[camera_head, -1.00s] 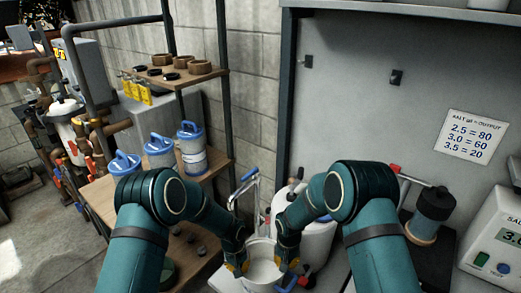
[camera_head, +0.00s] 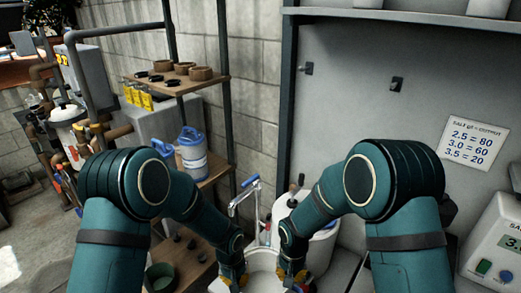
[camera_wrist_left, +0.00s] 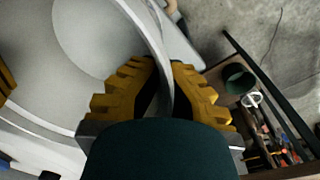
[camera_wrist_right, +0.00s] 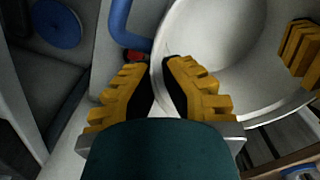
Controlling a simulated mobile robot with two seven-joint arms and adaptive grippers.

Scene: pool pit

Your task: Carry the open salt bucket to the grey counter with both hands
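The open salt bucket (camera_head: 263,260) is pale and round, at the bottom centre of the head view, seen from above. Its pale inside shows in both wrist views. My left gripper (camera_head: 235,277) is on its left rim; in the left wrist view (camera_wrist_left: 165,75) one yellow finger is inside and one outside the wall. My right gripper (camera_head: 292,275) is on the right rim, and the right wrist view (camera_wrist_right: 156,68) shows its fingers astride the wall too. A light grey surface, perhaps the grey counter (camera_head: 343,268), shows right of the bucket. The bucket's underside is hidden.
A white lidded container (camera_head: 318,240) and a tap-like blue-handled fitting (camera_head: 246,195) stand just behind the bucket. A wooden shelf (camera_head: 205,82) with jugs below is at left. A scale (camera_head: 495,245) stands at right. Open floor shows at far left.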

